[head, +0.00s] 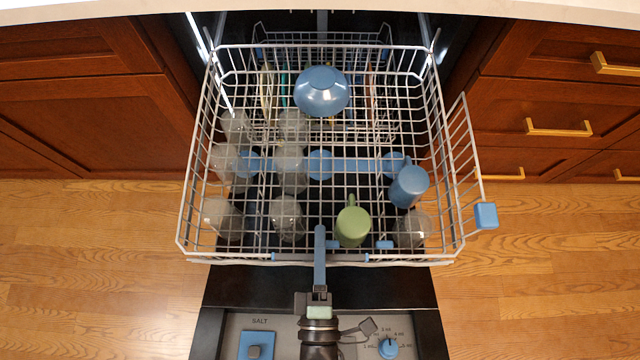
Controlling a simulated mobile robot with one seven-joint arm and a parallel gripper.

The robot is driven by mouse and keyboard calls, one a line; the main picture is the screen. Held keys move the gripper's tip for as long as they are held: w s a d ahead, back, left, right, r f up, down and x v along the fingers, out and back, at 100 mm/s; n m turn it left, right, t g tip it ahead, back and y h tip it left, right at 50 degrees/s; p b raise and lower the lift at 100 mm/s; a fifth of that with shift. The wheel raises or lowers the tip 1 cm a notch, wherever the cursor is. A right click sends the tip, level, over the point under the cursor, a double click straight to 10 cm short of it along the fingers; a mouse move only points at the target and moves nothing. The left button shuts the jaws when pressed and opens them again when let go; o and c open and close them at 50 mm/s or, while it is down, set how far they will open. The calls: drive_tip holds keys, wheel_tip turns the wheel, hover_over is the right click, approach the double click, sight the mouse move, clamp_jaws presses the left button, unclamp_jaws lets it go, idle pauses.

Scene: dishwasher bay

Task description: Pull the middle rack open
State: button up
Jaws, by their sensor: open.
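The middle rack (187,200) is a pale wire basket and stands well out of the dishwasher, over the dark open door (400,285). It holds a blue bowl (321,92), a green mug (352,228), a blue mug (408,186) and several clear glasses (287,215). My gripper (320,240) is at the middle of the rack's front edge, with its blue finger reaching over the front rail. It is open. Only one finger shows plainly, so the other seems hidden, and I cannot tell whether it touches the rail.
Wooden cabinets flank the bay, with gold handles (558,128) on the right. A folding wire side piece with a blue clip (485,215) sticks out at the rack's right. A white counter edge (450,8) runs above. The wooden floor (90,270) is clear on both sides.

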drive_tip(key=s, duration=1.2)
